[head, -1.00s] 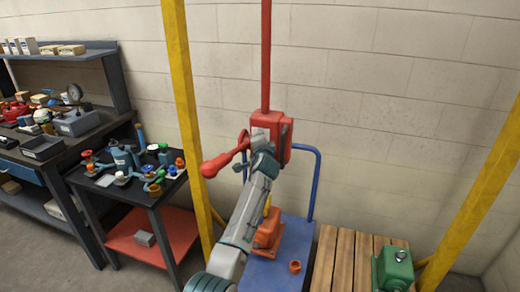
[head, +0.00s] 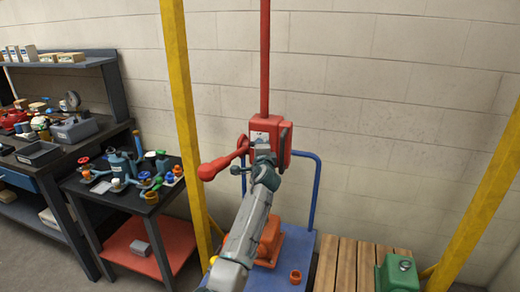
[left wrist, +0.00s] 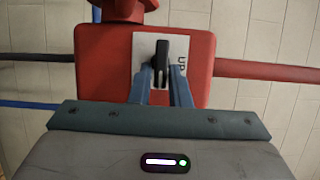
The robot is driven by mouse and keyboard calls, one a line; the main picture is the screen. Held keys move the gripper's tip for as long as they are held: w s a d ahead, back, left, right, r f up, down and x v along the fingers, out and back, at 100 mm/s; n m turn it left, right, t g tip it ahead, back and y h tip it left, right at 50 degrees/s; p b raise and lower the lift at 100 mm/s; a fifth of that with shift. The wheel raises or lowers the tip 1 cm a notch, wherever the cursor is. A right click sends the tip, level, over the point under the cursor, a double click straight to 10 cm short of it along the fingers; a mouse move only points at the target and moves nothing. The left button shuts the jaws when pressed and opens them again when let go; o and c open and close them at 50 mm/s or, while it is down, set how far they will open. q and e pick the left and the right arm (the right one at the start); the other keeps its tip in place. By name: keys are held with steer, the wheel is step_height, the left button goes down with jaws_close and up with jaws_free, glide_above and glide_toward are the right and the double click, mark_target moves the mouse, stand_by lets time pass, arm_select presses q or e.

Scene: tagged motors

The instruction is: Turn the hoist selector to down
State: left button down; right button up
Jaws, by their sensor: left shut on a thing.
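The hoist is a red box (head: 284,122) hanging on a red pole in the head view; its front fills the upper middle of the left wrist view (left wrist: 92,62). It carries a white plate (left wrist: 144,44) with a black selector (left wrist: 171,50) and the letters "UP" at the plate's right side in that view. My left gripper (left wrist: 162,72) has its two fingers on either side of the selector and is shut on it. In the head view the left gripper (head: 263,151) covers the selector. I cannot tell exactly which way the selector points. My right gripper is out of view.
A red arm with a rounded end (head: 208,172) sticks out left of the hoist. An orange motor (head: 270,238) sits on a blue cart (head: 296,262) below. A yellow post (head: 187,130) stands left; a green motor (head: 398,272) is on a wooden pallet (head: 345,262).

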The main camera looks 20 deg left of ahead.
arm_select(q)
steer(key=shift+f, duration=0.1)
steer(key=c, duration=1.5)
jaws_free()
steer(key=shift+o, duration=0.2)
steer(key=b+v, duration=0.2)
steer(key=v, duration=0.9)
